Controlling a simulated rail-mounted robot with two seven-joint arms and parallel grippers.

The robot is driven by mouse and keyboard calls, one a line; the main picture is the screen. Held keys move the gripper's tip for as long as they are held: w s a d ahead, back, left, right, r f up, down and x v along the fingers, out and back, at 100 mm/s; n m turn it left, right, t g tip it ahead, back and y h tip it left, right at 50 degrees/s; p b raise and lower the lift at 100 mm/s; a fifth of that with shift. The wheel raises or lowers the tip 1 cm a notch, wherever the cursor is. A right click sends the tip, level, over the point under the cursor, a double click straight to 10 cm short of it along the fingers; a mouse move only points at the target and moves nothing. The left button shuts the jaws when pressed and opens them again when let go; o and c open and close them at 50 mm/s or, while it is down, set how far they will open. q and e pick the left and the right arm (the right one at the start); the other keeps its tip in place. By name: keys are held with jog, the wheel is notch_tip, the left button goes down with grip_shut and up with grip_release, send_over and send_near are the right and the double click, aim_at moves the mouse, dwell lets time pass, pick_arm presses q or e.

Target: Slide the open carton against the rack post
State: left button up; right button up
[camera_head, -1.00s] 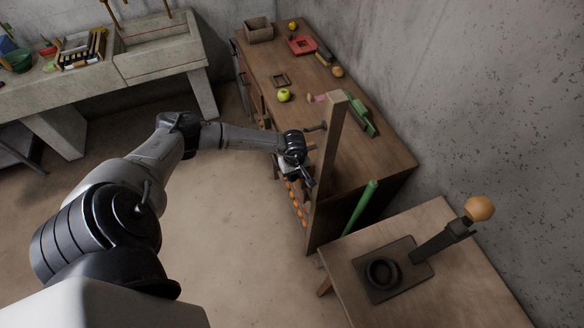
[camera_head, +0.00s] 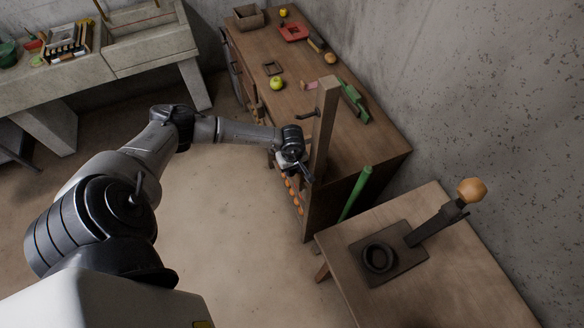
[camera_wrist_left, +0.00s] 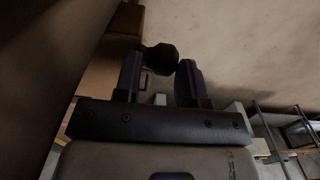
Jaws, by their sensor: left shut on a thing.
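The tall wooden rack post (camera_head: 323,130) stands upright at the front edge of the wooden bench, with dark pegs on it. My left gripper (camera_head: 301,172) is low beside the post, on its left side. In the left wrist view its fingers (camera_wrist_left: 160,82) stand apart around a dark, round-ended thing (camera_wrist_left: 160,59), which I cannot identify. A row of orange round things (camera_head: 294,196) shows below the gripper, close to the post. I cannot make out the open carton clearly; the gripper and post may hide it. My right gripper is out of view.
The bench top (camera_head: 305,95) holds a green apple (camera_head: 277,83), a red tray (camera_head: 293,32) and a green tool (camera_head: 354,103). A small table (camera_head: 440,280) with a lever device and a green rod (camera_head: 356,193) stand right of the post. Open floor (camera_head: 225,220) lies left.

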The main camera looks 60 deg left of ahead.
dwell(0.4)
pick_arm(q)
jog(key=o, duration=1.1)
jog(key=shift+r+b, duration=2.25)
jog(key=shift+r, duration=4.7)
jog(key=shift+a, duration=0.15)
